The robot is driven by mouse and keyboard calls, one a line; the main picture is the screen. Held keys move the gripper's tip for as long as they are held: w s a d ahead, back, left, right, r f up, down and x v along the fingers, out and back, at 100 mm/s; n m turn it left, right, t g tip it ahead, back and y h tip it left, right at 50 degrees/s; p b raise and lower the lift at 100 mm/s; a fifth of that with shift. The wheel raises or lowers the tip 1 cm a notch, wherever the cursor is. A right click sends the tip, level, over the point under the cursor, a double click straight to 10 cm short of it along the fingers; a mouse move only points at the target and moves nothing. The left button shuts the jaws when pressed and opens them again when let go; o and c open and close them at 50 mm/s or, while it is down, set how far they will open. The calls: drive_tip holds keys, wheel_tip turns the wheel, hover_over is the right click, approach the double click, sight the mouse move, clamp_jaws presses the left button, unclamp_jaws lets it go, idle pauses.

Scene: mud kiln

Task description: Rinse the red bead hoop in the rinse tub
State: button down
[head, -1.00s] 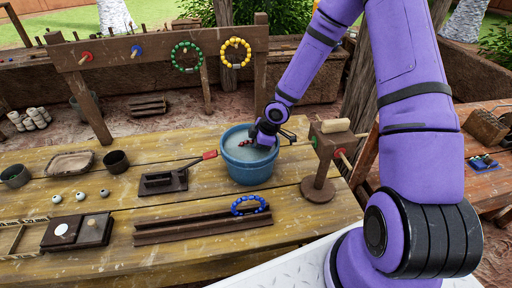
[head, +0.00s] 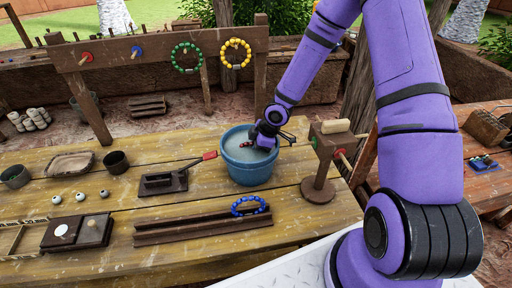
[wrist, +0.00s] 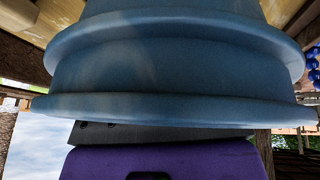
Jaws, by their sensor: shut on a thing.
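The blue rinse tub (head: 248,172) stands on the wooden table, with grey-blue water (head: 238,156) inside. My gripper (head: 256,142) points down into the tub from the upper right. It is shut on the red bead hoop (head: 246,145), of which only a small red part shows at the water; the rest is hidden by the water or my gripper. The wrist view is filled by the tub's outer wall and rim (wrist: 170,60), seen upside down, and the hoop is not visible there.
A peg rack (head: 150,53) behind holds a green hoop (head: 186,57) and a yellow hoop (head: 235,53). A blue bead hoop (head: 250,206) rests on a wooden rail (head: 190,231) in front. A red-handled tool (head: 165,182) lies left of the tub; a wooden peg stand (head: 320,170) stands close right.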

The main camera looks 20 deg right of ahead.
drive_tip(key=shift+r, duration=0.1)
drive_tip(key=shift+r, duration=6.45)
